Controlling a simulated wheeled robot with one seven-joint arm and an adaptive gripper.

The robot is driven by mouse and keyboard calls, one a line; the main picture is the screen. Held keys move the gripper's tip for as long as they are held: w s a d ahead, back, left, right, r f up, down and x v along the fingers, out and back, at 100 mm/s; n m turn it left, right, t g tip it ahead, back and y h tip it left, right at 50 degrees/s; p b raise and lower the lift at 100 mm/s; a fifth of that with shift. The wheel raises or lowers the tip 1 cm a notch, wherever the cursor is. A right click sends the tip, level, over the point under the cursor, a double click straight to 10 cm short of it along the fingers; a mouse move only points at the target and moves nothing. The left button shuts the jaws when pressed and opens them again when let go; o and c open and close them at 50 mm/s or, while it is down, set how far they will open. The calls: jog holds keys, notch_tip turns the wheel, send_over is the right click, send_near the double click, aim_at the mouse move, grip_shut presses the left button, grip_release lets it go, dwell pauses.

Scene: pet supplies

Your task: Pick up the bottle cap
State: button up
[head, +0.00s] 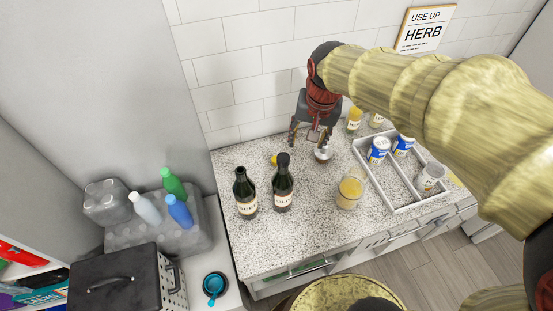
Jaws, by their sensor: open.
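No bottle cap can be clearly told apart. A small yellow item (274,160) lies behind the dark bottles on the speckled counter; it is too small to tell whether it is a cap. A small brown item with a silvery top (323,154) sits just below and right of my gripper (310,139). My gripper points down over the back of the counter, open, with nothing seen between its fingers. A dark green bottle (246,196) stands upright at the left, its top apparently open. Another dark bottle (283,188) with a dark top stands beside it.
A glass of yellow content (351,188) stands front right of the gripper. A white divided tray (405,205) holds blue-white cans (379,150). Yellow-labelled jars (354,119) stand by the tiled wall. The middle front counter (305,232) is clear.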

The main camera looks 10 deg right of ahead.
jog(key=w+a+f+m+g, duration=0.1)
jog(key=w+a+f, duration=0.1)
jog(key=w+f, duration=0.2)
jog(key=w+a+f+m+p, duration=0.1)
jog(key=w+a+f, duration=0.1)
jog(key=w+f, duration=0.2)
jog(key=w+a+f+m+g+p, duration=0.1)
jog(key=w+f, duration=0.3)
jog(key=f, duration=0.4)
jog(key=shift+w+a+g, duration=0.15)
jog(key=shift+a+g, duration=0.15)
jog(key=shift+a, duration=0.35)
jog(key=shift+w+a+f+b, duration=0.1)
jog(key=shift+f+b, duration=0.05)
jog(key=shift+f, duration=1.3)
jog(key=shift+w+a+f+b, duration=0.1)
jog(key=shift+a+f+b, duration=0.1)
jog(key=shift+f, duration=1.2)
jog(key=shift+w+a+f+b, duration=0.1)
jog(key=shift+f+b, duration=0.05)
jog(key=shift+f, duration=1.3)
jog(key=shift+c, duration=0.9)
jog(key=c, duration=0.7)
